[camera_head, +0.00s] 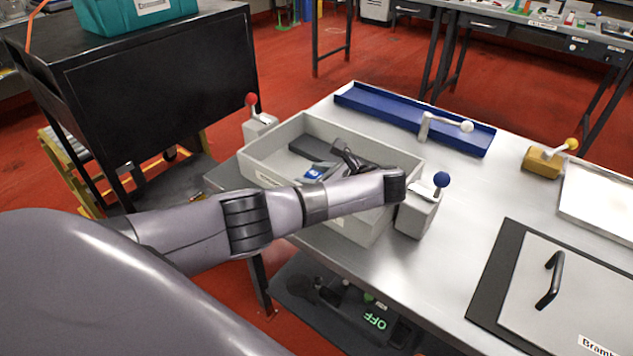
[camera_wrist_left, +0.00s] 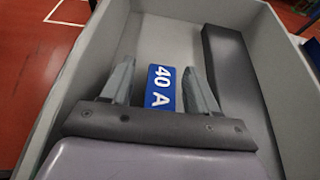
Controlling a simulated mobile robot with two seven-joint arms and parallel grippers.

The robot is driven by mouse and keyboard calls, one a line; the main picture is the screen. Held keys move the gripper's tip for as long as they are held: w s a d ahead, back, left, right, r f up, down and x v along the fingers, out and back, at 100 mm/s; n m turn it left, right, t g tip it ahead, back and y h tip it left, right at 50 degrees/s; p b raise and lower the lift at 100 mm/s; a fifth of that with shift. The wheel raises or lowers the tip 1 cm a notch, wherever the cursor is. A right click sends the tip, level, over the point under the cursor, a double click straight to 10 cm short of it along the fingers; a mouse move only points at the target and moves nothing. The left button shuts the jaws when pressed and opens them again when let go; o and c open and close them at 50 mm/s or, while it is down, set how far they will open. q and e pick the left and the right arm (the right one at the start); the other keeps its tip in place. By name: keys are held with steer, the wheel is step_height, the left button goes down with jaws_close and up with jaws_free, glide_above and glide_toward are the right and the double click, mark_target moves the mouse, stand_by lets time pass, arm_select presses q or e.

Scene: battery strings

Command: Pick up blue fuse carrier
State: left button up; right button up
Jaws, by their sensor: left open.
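The blue fuse carrier, labelled "40 A" in white, lies in the grey bin. In the left wrist view the blue fuse carrier (camera_wrist_left: 161,88) shows between the two fingers of my left gripper (camera_wrist_left: 160,78), which is open. The fingers stand on either side of it; I cannot tell whether they touch it. In the head view a small blue patch of the carrier (camera_head: 313,174) shows left of my left gripper (camera_head: 330,165), which reaches into the bin. My right gripper is not in view.
The grey bin (camera_head: 262,146) has high walls around the gripper. A dark block (camera_wrist_left: 236,85) lies beside the carrier in it. A red-knobbed lever (camera_head: 254,115) and a blue-knobbed lever (camera_head: 427,200) stand near the bin. A blue tray (camera_head: 415,115) lies behind on the table.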

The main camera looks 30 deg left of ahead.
arm_select(q)
steer(key=shift+a+f, duration=0.25)
steer(key=shift+a, duration=0.3)
steer(key=shift+w, duration=0.1)
jaws_close()
steer(key=shift+r, duration=0.1)
